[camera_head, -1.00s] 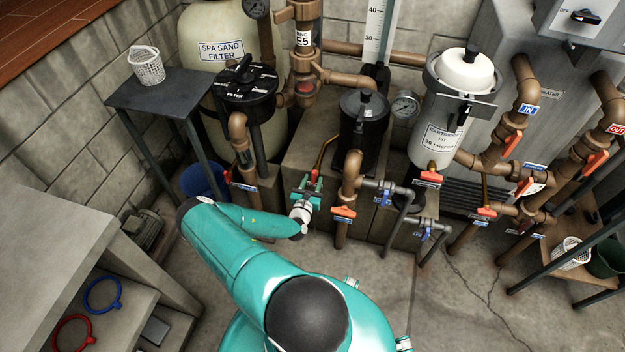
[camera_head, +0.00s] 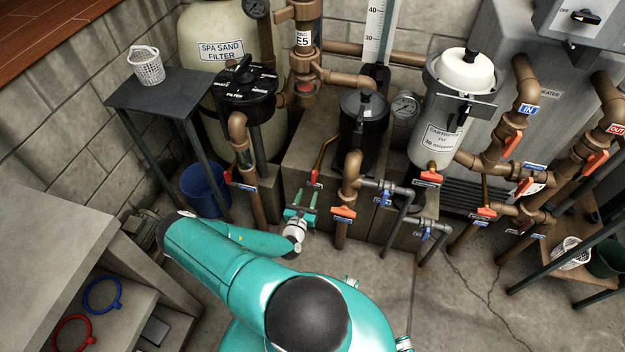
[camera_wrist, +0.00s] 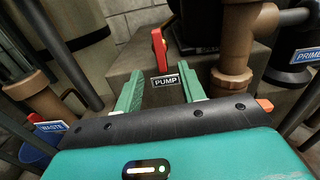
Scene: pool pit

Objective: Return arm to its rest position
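My teal arm reaches from the bottom of the head view, bends at the left and comes back to my gripper (camera_head: 301,200). My gripper is open and empty, with its two green fingers apart. In the wrist view the fingers (camera_wrist: 163,95) stand either side of a small PUMP label (camera_wrist: 165,80). I see no contact between the fingers and the valve.
Brown pipes with orange-handled valves (camera_head: 343,212) stand close right of my gripper. A blue bucket (camera_head: 205,188) sits under the dark side table (camera_head: 165,98) at left. A grey bench (camera_head: 60,215) stands at the lower left. Floor in the lower middle right is open.

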